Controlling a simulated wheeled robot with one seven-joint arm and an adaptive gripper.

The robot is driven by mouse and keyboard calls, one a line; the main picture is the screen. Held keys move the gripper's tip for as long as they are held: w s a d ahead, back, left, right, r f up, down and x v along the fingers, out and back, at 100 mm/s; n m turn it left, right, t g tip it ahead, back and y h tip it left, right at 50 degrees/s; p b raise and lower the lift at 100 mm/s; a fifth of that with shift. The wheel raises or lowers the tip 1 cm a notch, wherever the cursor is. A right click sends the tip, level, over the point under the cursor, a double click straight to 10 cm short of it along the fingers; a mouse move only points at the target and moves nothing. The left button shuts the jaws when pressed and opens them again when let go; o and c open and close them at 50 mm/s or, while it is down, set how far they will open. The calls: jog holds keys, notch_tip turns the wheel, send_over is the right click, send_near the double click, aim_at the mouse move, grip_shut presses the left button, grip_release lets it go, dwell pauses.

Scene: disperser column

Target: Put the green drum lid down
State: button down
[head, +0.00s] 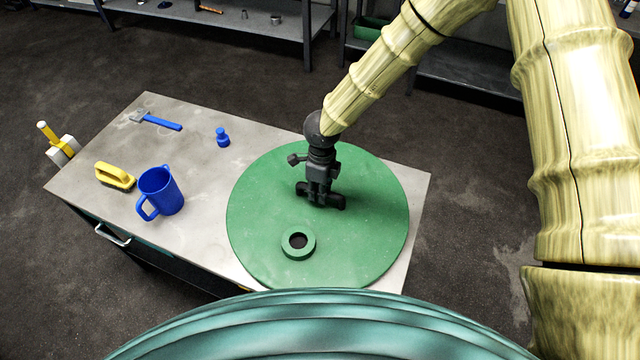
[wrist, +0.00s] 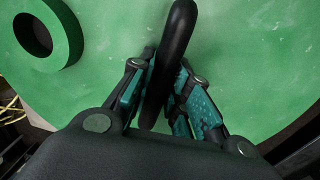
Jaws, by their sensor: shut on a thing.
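The green drum lid (head: 260,205) is a large round disc with a raised ring around a hole (head: 298,243) near its front edge. It is over the right part of the grey bench top, and I cannot tell whether it rests on it or hovers just above. My gripper (head: 320,195) is above the lid's middle, shut on its black handle. In the wrist view the gripper's fingers (wrist: 165,105) sit on both sides of the black handle (wrist: 178,45). The green lid surface (wrist: 115,50) fills most of that view.
A large teal rounded surface (head: 320,330) is at the front. Shelves stand at the back.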

jog(key=c, duration=1.3)
grip_release()
jog(key=shift+c, duration=0.2)
notch_tip(320, 180, up, 12)
jog(key=b, duration=0.3)
jog(key=shift+w+d, duration=0.2)
jog(key=shift+w, duration=0.2)
